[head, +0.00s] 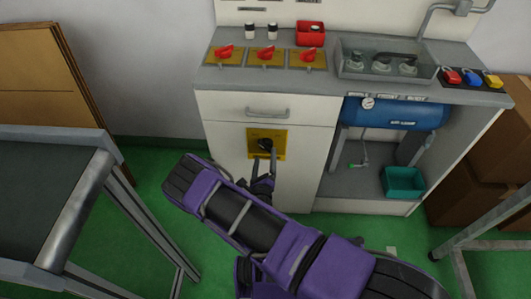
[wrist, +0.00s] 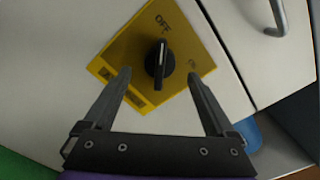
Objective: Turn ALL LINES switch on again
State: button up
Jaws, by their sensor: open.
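A black rotary knob (head: 265,145) sits on a yellow plate (head: 281,136) on the white cabinet front, below the drawer. In the wrist view the knob (wrist: 159,61) has a white mark and points roughly toward the word OFF on the plate (wrist: 188,42). A fainter label is at the plate's right, and the small text at its lower left is unreadable. My gripper (wrist: 158,74) is open, with one finger on each side of the knob and a visible gap to it. In the head view my gripper (head: 264,168) is just below the knob, partly hidden by my arm.
Three red switches on yellow plates (head: 237,59) stand on the worktop, beside a red box (head: 311,34) and a clear-walled tray (head: 345,72). The drawer handle (head: 267,113) sticks out above the knob. A grey-framed table (head: 75,215) stands at the left.

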aim_at(266, 149)
jog(key=shift+w+d, duration=0.1)
jog(key=shift+w, duration=1.7)
jog(key=c, duration=1.4)
